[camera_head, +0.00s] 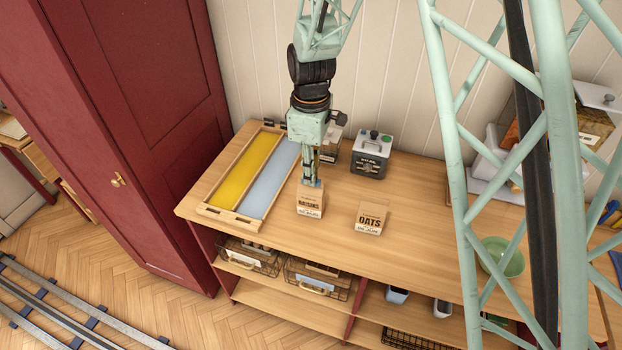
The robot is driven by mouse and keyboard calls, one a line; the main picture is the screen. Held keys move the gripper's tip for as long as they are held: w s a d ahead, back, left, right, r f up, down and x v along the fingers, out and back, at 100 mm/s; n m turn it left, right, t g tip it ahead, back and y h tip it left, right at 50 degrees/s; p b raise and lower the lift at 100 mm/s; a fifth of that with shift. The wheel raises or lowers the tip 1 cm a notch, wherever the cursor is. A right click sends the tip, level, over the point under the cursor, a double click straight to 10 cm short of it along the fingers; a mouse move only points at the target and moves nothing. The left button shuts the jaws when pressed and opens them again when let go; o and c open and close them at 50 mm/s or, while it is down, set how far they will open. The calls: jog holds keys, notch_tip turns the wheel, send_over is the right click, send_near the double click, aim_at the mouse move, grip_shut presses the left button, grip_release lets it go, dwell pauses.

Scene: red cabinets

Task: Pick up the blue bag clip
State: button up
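My gripper (311,180) points straight down at the top of a tan bag labelled RAISINS (310,202). A small bluish bit, which looks like the blue bag clip (317,184), shows at the top edge of this bag by my fingertips. It is mostly hidden by the fingers. The fingers are too small in this view to tell whether they are open or shut on it. The bag stands upright on the wooden counter (270,235).
A bag labelled OATS (370,217) stands to the right. A wooden tray (209,212) with yellow and pale blue sections lies to the left. A green bowl (507,260) is at the far right, partly behind my pale green lattice frame.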

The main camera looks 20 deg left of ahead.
jog(key=shift+r, duration=0.15)
dwell(0.3)
jog(key=shift+r, duration=1.7)
jog(key=s+d+r+b, duration=0.1)
jog(key=s+d+b, duration=0.1)
jog(key=s+d, duration=0.6)
jog(key=s, duration=0.5)
jog(key=shift+s+d+r, duration=0.15)
jog(key=shift+s+r, duration=0.1)
jog(key=shift+s, duration=0.1)
